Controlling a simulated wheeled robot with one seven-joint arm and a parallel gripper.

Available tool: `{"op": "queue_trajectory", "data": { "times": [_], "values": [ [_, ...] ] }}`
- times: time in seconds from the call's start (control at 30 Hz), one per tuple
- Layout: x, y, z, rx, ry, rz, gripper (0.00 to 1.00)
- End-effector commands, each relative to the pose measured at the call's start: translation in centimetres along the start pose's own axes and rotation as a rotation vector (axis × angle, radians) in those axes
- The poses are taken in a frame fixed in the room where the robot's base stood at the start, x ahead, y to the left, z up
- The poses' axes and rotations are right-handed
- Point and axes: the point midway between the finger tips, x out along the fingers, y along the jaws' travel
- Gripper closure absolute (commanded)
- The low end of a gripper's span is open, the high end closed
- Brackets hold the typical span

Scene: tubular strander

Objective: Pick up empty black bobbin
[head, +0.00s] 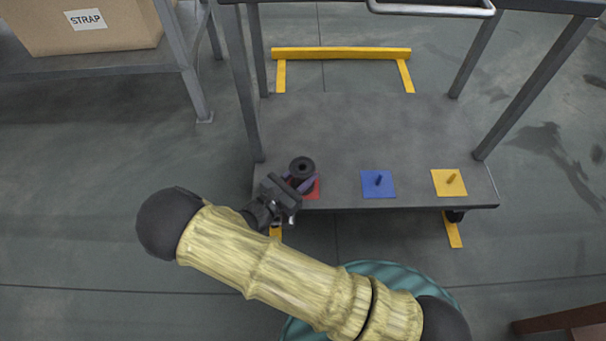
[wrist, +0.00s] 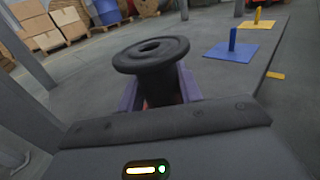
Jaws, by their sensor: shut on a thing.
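The empty black bobbin (head: 302,168) stands upright at the red square (head: 313,192) on the cart's lower shelf. My gripper (head: 300,181) reaches it from the front left, and its purple fingers are shut on the bobbin's core below the top flange. In the wrist view the bobbin (wrist: 152,56) fills the middle, with a purple finger on each side of it. Its top flange and centre hole show. Its lower end is mostly hidden by my gripper, so I cannot tell whether it touches the shelf.
On the shelf (head: 370,130), a blue square with a peg (head: 378,182) and a yellow square with a peg (head: 450,181) lie to the right. Cart posts rise at the sides. A box marked STRAP (head: 85,25) sits on a table at the upper left. The shelf's rear is clear.

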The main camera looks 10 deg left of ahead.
Motion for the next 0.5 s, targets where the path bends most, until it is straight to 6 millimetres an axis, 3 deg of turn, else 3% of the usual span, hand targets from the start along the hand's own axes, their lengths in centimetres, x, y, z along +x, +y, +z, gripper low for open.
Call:
{"op": "queue_trajectory", "data": {
  "times": [0.27, 0.5],
  "values": [
    [0.0, 0.0, 2.7, 0.001, 0.000, 0.000, 0.88],
    [0.0, 0.0, 7.0, 0.000, 0.000, 0.000, 0.88]
  ]
}}
